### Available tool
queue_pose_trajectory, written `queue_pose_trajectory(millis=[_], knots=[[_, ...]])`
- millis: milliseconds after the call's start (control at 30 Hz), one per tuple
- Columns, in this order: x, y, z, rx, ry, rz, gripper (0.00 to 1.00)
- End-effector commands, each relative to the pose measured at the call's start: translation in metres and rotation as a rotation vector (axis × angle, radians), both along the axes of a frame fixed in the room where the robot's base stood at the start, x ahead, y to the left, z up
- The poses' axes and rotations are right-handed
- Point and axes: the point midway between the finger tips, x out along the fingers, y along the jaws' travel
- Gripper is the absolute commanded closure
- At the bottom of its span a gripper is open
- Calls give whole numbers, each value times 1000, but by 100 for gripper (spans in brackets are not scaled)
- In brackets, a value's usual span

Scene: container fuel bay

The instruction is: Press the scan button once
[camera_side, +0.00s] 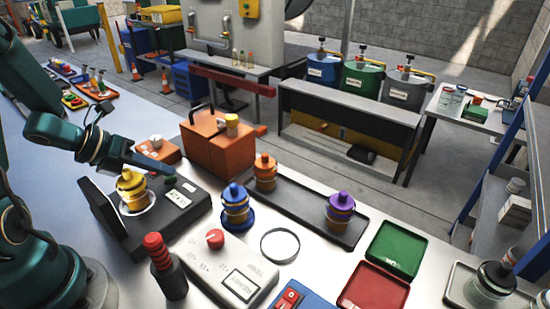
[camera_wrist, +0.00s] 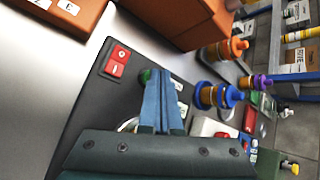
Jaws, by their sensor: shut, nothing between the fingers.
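A dark scanner box (camera_side: 165,228) stands on the bench, with a raised panel at its left and a yellow container (camera_side: 132,190) on its round pale plate. A green button (camera_wrist: 145,75) shows on the box in the wrist view, partly hidden beside my fingertips; it also shows in the side view (camera_side: 170,180). My gripper (camera_side: 171,172) is shut and empty, with its tips over the button end of the box. I cannot tell whether they touch the button. A red rocker switch (camera_wrist: 116,60) sits on the box near the button.
An orange toolbox (camera_side: 218,146) stands just behind the box. A blue container (camera_side: 235,205), an orange container (camera_side: 265,172) and a purple container (camera_side: 340,208) stand to the right. A grey control box with a red knob (camera_side: 215,238) and a dark red-topped stick (camera_side: 160,262) are in front.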

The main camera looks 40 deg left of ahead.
Motion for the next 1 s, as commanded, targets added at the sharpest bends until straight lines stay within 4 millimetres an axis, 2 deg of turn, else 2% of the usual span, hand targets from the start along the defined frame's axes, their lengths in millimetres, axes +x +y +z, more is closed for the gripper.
queue_pose_trajectory(millis=[500, 1000], knots=[[0, 0, -2, -1, 0, 0, 100], [0, 0, 14, -1, -1, -1, 100]])
